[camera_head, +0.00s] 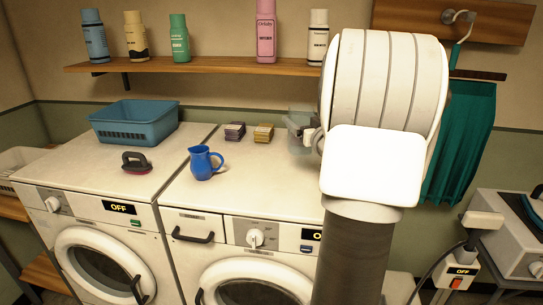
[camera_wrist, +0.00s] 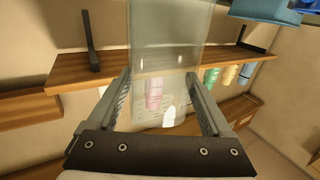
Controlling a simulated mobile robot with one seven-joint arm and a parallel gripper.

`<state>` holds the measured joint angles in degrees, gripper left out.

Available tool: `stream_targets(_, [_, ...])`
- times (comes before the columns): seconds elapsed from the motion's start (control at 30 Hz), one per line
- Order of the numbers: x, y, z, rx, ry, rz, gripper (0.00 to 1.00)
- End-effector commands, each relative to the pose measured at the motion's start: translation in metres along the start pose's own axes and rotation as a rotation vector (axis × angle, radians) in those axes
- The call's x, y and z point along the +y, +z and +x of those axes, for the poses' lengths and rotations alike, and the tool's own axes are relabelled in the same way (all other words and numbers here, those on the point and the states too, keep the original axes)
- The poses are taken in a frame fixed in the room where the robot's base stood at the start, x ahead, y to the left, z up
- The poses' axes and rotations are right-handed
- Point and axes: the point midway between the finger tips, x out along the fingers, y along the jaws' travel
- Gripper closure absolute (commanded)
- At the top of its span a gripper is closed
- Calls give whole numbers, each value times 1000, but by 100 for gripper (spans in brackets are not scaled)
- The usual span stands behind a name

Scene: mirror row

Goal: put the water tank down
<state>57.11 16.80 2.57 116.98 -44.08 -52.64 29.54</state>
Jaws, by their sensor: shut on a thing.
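The water tank (camera_head: 296,128) is a clear, greyish see-through container just left of my arm in the head view, over the back right of the right washer's top. I cannot tell whether its base touches that surface. In the wrist view the tank (camera_wrist: 170,45) runs up between my two fingers, and the shelf shows through it. My gripper (camera_wrist: 160,78) is shut on the tank; in the head view the gripper (camera_head: 311,135) is mostly hidden behind my white arm links.
A blue jug (camera_head: 204,162), two small stacks (camera_head: 249,132), a dark red brush-like thing (camera_head: 136,162) and a blue basket (camera_head: 135,123) stand on the washers. A shelf (camera_head: 200,66) with several bottles is above.

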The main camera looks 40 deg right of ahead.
Motion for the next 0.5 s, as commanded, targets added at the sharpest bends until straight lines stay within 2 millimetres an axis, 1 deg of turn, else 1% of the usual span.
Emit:
stream_targets(0.13, [-1,0,0,1,0,0,77])
stream_targets(0.23, [-11,6,2,0,-3,1,77])
stream_targets(0.37, [-38,23,6,-2,-6,4,77])
stream_targets(0.5, [-70,43,10,-3,-6,4,77])
